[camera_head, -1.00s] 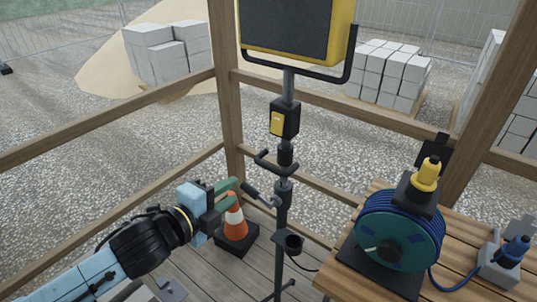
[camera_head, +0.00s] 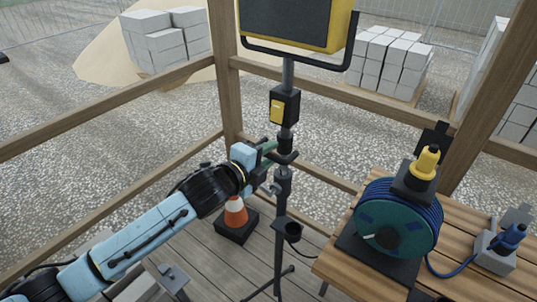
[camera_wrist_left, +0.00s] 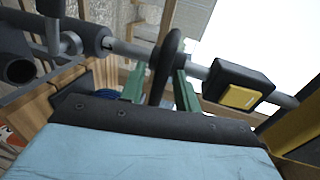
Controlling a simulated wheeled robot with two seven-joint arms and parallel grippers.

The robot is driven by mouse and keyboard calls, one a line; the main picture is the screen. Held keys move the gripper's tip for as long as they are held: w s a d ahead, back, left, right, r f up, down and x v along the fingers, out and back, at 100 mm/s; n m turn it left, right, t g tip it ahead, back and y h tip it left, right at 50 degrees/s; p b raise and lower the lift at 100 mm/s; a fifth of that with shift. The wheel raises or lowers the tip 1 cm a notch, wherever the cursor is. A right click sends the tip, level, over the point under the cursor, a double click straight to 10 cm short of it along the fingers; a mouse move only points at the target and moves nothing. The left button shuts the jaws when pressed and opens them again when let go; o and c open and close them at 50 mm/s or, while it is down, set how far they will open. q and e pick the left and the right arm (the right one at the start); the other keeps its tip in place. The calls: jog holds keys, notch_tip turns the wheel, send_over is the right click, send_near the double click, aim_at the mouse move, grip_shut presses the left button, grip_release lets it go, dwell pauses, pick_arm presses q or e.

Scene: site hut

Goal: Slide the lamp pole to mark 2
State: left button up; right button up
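The lamp pole (camera_head: 279,225) stands upright on a tripod base, with a yellow-framed lamp head (camera_head: 297,20) on top. A black handle (camera_head: 287,158) sticks out from it below a black box with a yellow switch (camera_head: 284,105). My left gripper (camera_head: 270,155) is at the handle. In the left wrist view its green fingers (camera_wrist_left: 160,88) stand on either side of the black handle (camera_wrist_left: 168,62), apart, with a gap visible beside it. A grey clamp lever (camera_wrist_left: 70,45) shows left of the fingers. I see no numbered marks on the pole. My right gripper is out of view.
A wooden table (camera_head: 341,277) at the right carries a blue cable reel (camera_head: 395,228) and a grey socket box (camera_head: 495,252). Wooden rails (camera_head: 110,95) run behind the pole.

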pick_arm(q)
jog(key=shift+w+d, duration=0.15)
jog(key=shift+w, duration=0.05)
jog(key=shift+c, duration=0.4)
grip_shut()
